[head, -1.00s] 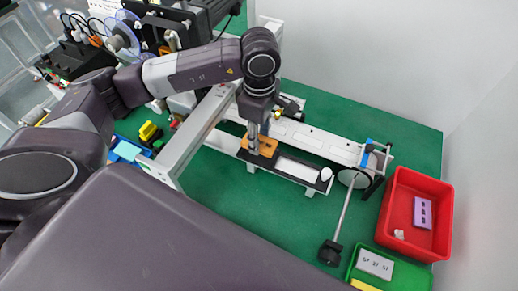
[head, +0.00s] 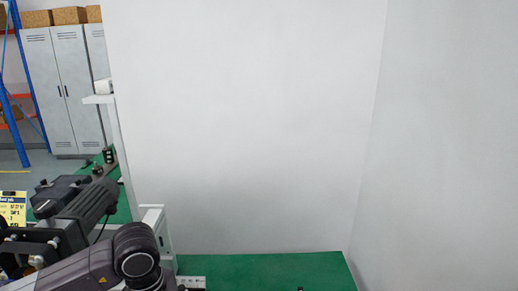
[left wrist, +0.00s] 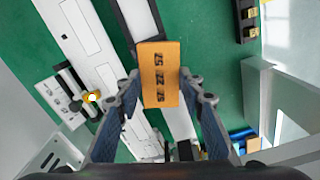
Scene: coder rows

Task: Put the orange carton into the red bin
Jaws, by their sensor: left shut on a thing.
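The orange carton (left wrist: 160,58), with dark printed marks on its face, is between the two fingers of my left gripper (left wrist: 160,80) in the left wrist view. The fingers press on its two sides, so the gripper is shut on it. The carton appears over the white rails; the gap below it is hard to judge. In the head view only part of my left arm shows at the lower left, and its gripper is out of frame. The red bin is in neither current view. My right gripper is not in view.
White rails (left wrist: 80,35) run across the green work surface (left wrist: 215,45). The head view shows a white wall (head: 240,130), lockers (head: 55,90) and dark equipment (head: 75,215).

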